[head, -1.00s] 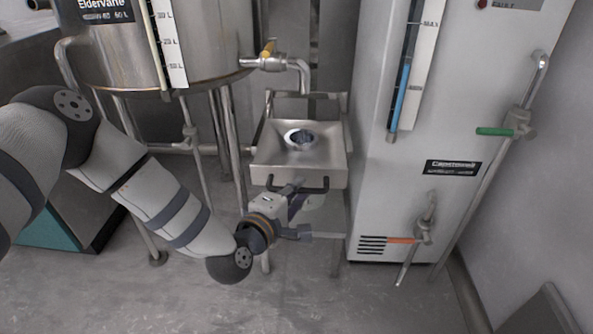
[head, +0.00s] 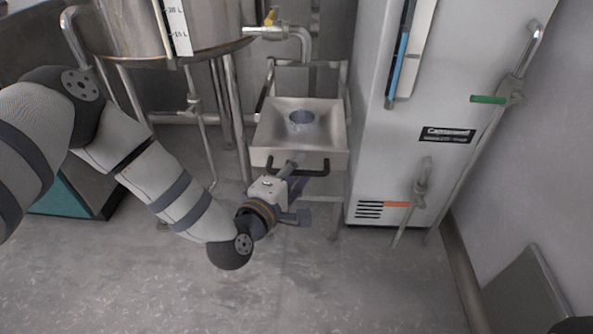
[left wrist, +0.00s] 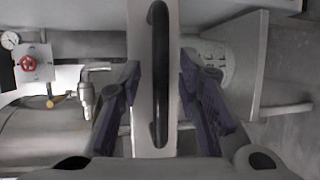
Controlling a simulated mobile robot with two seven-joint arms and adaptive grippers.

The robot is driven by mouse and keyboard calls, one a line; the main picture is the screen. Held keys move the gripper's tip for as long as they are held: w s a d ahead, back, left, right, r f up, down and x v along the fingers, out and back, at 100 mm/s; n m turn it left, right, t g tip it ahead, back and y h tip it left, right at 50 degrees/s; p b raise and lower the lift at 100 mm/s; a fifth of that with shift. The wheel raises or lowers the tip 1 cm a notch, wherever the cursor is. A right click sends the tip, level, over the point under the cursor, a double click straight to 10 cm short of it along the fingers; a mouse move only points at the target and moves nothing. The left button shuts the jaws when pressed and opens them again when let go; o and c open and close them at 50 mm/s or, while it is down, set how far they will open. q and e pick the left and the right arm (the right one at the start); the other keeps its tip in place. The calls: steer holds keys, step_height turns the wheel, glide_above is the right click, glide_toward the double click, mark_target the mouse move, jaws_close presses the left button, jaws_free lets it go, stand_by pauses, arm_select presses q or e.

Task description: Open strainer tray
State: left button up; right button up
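The strainer tray (head: 272,133) is a square metal tray with a round opening in its middle, on a metal frame. Its black bar handle (head: 325,167) is on the front face. My left gripper (head: 295,174) is at this handle and partly covers it. In the left wrist view the handle (left wrist: 158,120) runs upright between the two spread fingers of my left gripper (left wrist: 160,72), with a gap on each side. The left gripper is open. My right gripper is not in view.
A steel tank (head: 205,30) on legs stands behind left, with a tap pipe (head: 303,38) over the tray. A grey cabinet (head: 385,150) with valve handles stands close on the right. The floor (head: 350,285) in front is clear.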

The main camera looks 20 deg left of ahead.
arm_select(q)
steer(key=v, duration=1.2)
